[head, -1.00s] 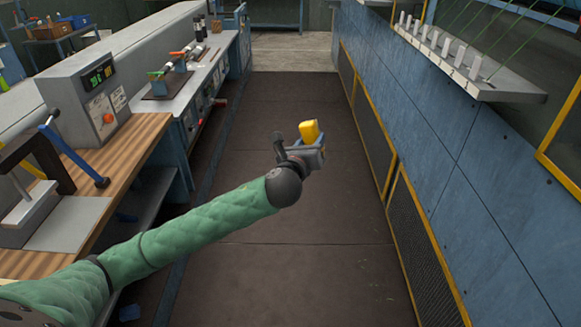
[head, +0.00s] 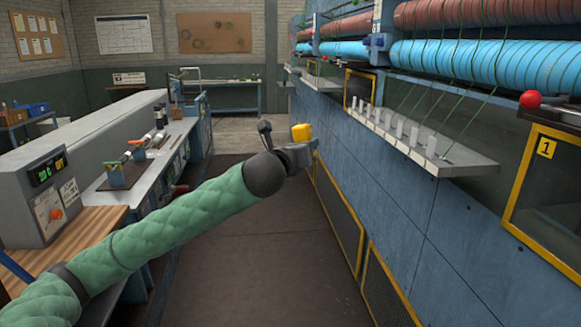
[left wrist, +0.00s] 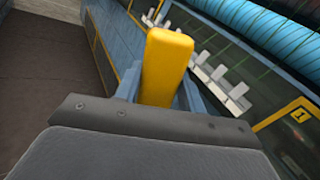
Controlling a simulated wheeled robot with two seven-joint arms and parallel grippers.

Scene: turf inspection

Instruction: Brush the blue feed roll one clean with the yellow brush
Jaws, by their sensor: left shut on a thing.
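My left gripper (head: 306,147) is shut on the yellow brush (head: 301,132) and holds it up over the aisle, apart from the machine. In the left wrist view the yellow brush (left wrist: 166,66) stands up between the fingers; its bristles cannot be made out. Blue feed rolls run along the top of the machine at right. The nearest blue roll (head: 490,64) is above the panel marked 1 and carries green strands. A farther blue roll (head: 344,51) lies beyond a bracket. The blue roll (left wrist: 262,32) also shows at the wrist view's upper right. My right gripper is not in view.
A grey shelf with white pegs (head: 415,140) juts from the machine below the rolls. A red knob (head: 530,99) sits above the yellow-framed panel (head: 545,185). A workbench (head: 150,170) with a control box (head: 40,180) stands at left. The aisle floor (head: 250,240) is clear.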

